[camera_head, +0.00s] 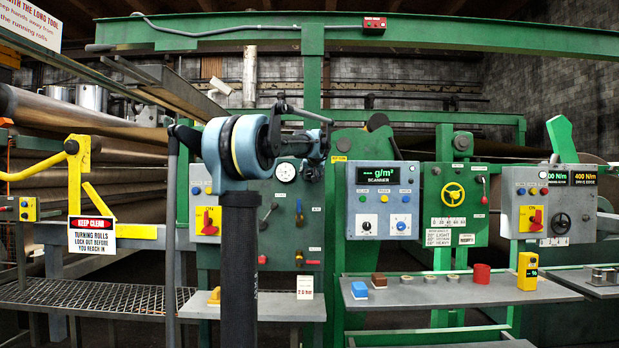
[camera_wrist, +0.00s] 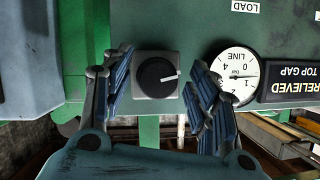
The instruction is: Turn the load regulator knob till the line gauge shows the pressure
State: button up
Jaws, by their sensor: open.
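The wrist view is upside down. In it a round black knob (camera_wrist: 155,78) with a white pointer mark sits on a square grey base on the green panel (camera_wrist: 190,30). The mark points right and slightly up. My gripper (camera_wrist: 154,82) is open, one blue-padded finger on each side of the knob, with gaps visible. A "LOAD" label (camera_wrist: 245,6) is above. The white line gauge (camera_wrist: 232,76), marked bar, is to the right; its needle points roughly right, too small to read exactly. In the head view my gripper (camera_head: 318,146) is beside a white gauge (camera_head: 286,172); the knob is hidden.
A dark "RELIEVED TOP GAP" sign (camera_wrist: 291,83) is beside the line gauge. In the head view a scanner panel (camera_head: 383,200) stands right of my arm. A grey shelf (camera_head: 455,293) below holds small blocks and rings. A yellow guard arm (camera_head: 75,175) is at left.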

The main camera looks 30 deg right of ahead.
jog(key=shift+w+d, duration=0.1)
jog(key=shift+w, duration=0.05)
jog(key=c, duration=1.1)
jog(key=shift+o, duration=0.2)
